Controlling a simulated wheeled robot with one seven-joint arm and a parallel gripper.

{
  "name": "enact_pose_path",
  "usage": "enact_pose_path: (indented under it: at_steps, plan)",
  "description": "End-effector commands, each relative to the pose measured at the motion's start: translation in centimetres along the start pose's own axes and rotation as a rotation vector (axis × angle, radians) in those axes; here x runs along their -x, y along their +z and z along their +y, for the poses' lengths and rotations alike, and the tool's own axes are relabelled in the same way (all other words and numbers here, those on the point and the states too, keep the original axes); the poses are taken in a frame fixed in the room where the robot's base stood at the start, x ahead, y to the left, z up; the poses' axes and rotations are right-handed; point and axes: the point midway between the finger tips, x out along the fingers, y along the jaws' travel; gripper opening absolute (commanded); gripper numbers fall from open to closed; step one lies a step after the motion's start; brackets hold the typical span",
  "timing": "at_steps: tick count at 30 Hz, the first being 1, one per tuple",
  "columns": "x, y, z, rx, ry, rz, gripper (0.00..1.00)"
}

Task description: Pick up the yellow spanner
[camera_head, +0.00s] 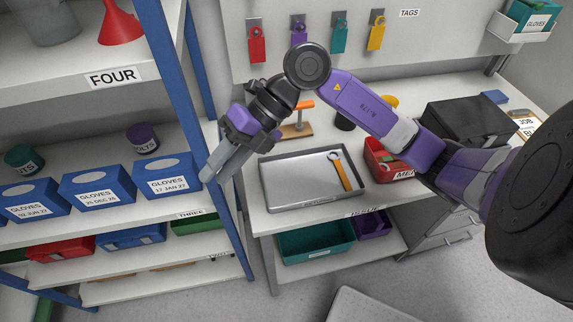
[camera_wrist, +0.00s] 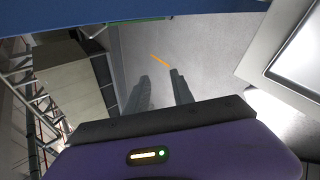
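The yellow spanner (camera_head: 341,172) lies in a shallow grey metal tray (camera_head: 290,197) on the workbench, towards the tray's right side. My gripper (camera_head: 212,176) hangs left of the tray, in front of the blue shelf post, and points down. It is apart from the spanner. In the wrist view my gripper (camera_wrist: 158,75) has its two fingers spread with nothing between them. A corner of the tray (camera_wrist: 270,45) shows at the right there. The spanner is not visible in the wrist view.
A red bin (camera_head: 378,162) stands right of the tray. A tool with an orange handle (camera_head: 300,105) stands behind it. The blue shelf post (camera_head: 190,110) and glove boxes (camera_head: 167,175) are close to my gripper's left. A thin orange strip (camera_wrist: 160,60) shows below the fingers.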

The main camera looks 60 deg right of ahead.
Motion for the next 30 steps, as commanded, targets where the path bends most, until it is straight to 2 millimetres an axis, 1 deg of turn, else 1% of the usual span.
enact_pose_path:
  at_steps: [1,2,3,5,6,9,10,12,13,16,26,30]
  plan:
    - [2.0,0.4,-4.8,-0.047,-0.141,-0.022,0.29]
    - [3.1,0.5,-7.4,-0.077,-0.218,-0.031,0.29]
    - [4.8,0.3,-10.7,-0.119,-0.318,-0.043,0.29]
    - [7.5,-0.2,-15.2,-0.180,-0.457,-0.058,0.29]
    - [9.3,-0.8,-17.8,-0.220,-0.538,-0.067,0.29]
    - [13.5,-2.3,-22.9,-0.307,-0.703,-0.083,0.29]
    - [14.5,-2.8,-23.9,-0.326,-0.740,-0.086,0.29]
    - [16.3,-3.6,-25.8,-0.364,-0.806,-0.092,0.29]
    - [16.9,-3.9,-26.3,-0.375,-0.827,-0.094,0.29]
    - [17.7,-4.5,-27.5,-0.397,-0.862,-0.095,0.29]
    - [15.7,-4.9,-29.8,-0.401,-0.863,-0.095,0.29]
    - [14.2,-5.2,-31.0,-0.401,-0.860,-0.096,0.29]
